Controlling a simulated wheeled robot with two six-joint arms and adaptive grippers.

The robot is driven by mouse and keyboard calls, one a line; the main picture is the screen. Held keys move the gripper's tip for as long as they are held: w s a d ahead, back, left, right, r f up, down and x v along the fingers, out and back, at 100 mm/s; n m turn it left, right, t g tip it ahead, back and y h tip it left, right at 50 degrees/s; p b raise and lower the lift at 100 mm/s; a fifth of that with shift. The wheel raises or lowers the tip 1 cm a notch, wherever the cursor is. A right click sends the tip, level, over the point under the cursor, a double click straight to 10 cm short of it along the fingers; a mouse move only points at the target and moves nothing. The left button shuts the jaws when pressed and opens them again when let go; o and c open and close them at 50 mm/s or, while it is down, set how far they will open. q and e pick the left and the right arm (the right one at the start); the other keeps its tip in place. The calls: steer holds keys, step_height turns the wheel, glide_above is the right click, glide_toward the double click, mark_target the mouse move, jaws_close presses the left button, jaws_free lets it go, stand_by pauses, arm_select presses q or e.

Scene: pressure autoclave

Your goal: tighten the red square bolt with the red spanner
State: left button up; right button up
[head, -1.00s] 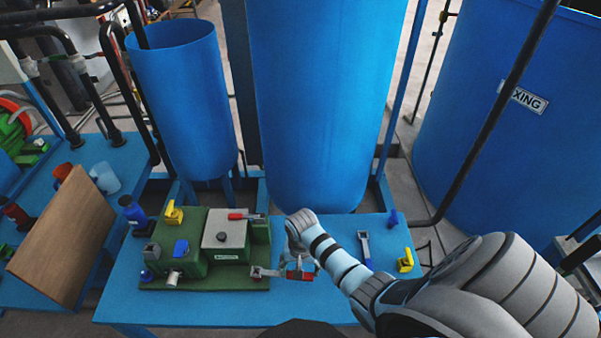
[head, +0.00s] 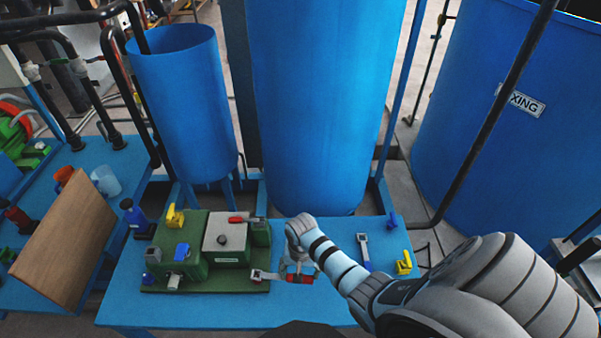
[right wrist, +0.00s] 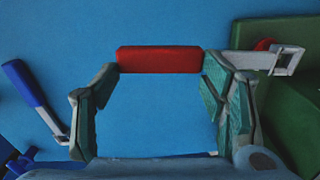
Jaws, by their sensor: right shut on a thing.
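The red spanner has a red handle (right wrist: 160,60) and a pale square-ended head (right wrist: 287,62). In the head view its handle (head: 303,279) lies to the right of the green machine base, with its head (head: 260,275) at the base's front right edge. My right gripper (right wrist: 160,75) is shut on the handle, with one finger at each end of it. A small red round part (right wrist: 263,44), perhaps the red bolt, shows partly behind the spanner's shank. I cannot tell whether the head is around the bolt. My left gripper is not in view.
The green machine (head: 205,284) stands on the blue table (head: 200,312), with yellow, blue and red parts on it. A blue-handled spanner (head: 364,247) and a yellow-handled tool (head: 404,262) lie to the right. Large blue tanks (head: 320,110) stand behind.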

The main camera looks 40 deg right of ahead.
stand_by(0.4)
steer(key=shift+r, duration=0.1)
steer(key=shift+f+b, duration=0.8)
steer(key=shift+f, duration=0.6)
steer(key=o, duration=1.3)
steer(key=shift+o, duration=0.2)
steer(key=shift+r, duration=0.1)
step_height(320, 180, up, 12)
steer(key=shift+c, duration=0.5)
